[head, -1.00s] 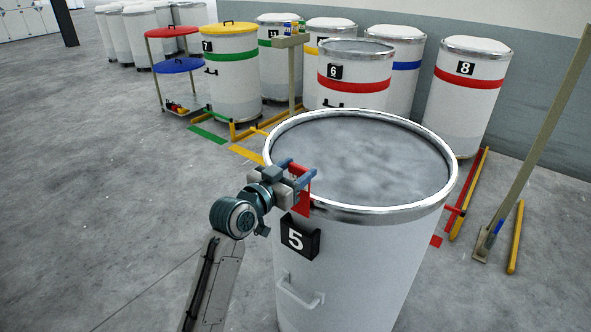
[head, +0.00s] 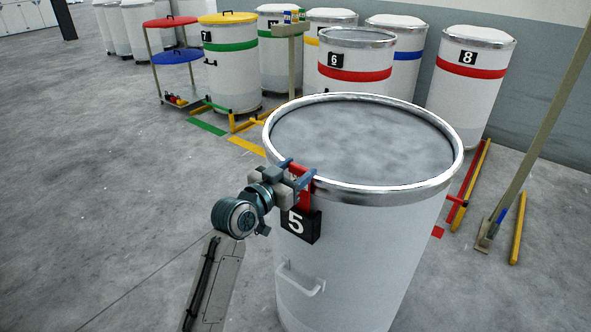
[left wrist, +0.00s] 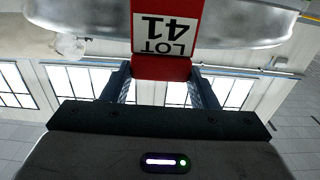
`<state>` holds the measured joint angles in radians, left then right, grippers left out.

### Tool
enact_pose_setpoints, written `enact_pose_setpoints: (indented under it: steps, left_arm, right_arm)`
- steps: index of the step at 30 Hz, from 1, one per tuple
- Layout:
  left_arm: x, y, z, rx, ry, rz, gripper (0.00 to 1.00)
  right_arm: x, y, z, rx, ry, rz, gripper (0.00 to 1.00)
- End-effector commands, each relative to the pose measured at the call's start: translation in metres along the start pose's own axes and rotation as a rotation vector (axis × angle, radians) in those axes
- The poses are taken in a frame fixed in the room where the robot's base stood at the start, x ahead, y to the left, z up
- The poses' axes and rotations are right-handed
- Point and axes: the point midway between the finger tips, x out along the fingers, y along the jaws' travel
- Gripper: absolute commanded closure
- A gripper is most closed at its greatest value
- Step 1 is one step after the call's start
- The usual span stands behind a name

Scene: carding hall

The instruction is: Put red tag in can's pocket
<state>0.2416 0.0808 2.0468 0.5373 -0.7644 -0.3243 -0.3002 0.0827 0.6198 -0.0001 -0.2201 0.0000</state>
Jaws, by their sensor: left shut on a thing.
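The red tag (head: 305,198) is held by my left gripper (head: 299,175) at the rim of the large white can (head: 362,245) numbered 5. The tag hangs down with its lower end at the top edge of the black pocket (head: 301,225) marked 5. I cannot tell whether that end is inside the pocket or just above it. In the left wrist view the tag (left wrist: 160,68) sits between both fingers, its white face reading LOT 41 upside down. My right gripper is not in view.
The can is filled with pale fibre and has a handle (head: 301,282) below the pocket. Can 6 (head: 355,75) and can 8 (head: 468,85) stand behind. A leaning post (head: 535,140) and yellow floor bar (head: 518,230) are at right. Floor at left is clear.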

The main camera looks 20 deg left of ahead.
Motion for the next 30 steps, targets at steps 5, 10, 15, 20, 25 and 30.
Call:
enact_pose_setpoints:
  steps: [5, 10, 15, 20, 25, 30]
  left_arm:
    - [0.0, 0.0, -0.001, 0.0, 0.0, 0.0, 0.39]
    - [0.0, 0.0, -0.001, 0.0, 0.0, 0.0, 0.21]
    - [0.0, 0.0, 0.0, 0.0, 0.0, 0.0, 0.21]
    - [-0.009, -0.001, 0.001, 0.002, 0.001, -0.001, 0.21]
    - [-0.04, -0.001, 0.004, 0.005, -0.001, -0.001, 0.21]
    - [-0.075, -0.001, 0.003, 0.006, -0.001, 0.0, 0.21]
  right_arm:
    - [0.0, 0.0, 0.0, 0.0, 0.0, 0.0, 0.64]
    - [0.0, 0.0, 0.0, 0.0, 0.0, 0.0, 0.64]
    - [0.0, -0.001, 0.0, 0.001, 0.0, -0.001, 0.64]
    - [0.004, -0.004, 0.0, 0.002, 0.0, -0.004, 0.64]
    - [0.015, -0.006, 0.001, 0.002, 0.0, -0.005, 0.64]
    - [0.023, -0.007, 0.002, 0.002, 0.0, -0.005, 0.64]
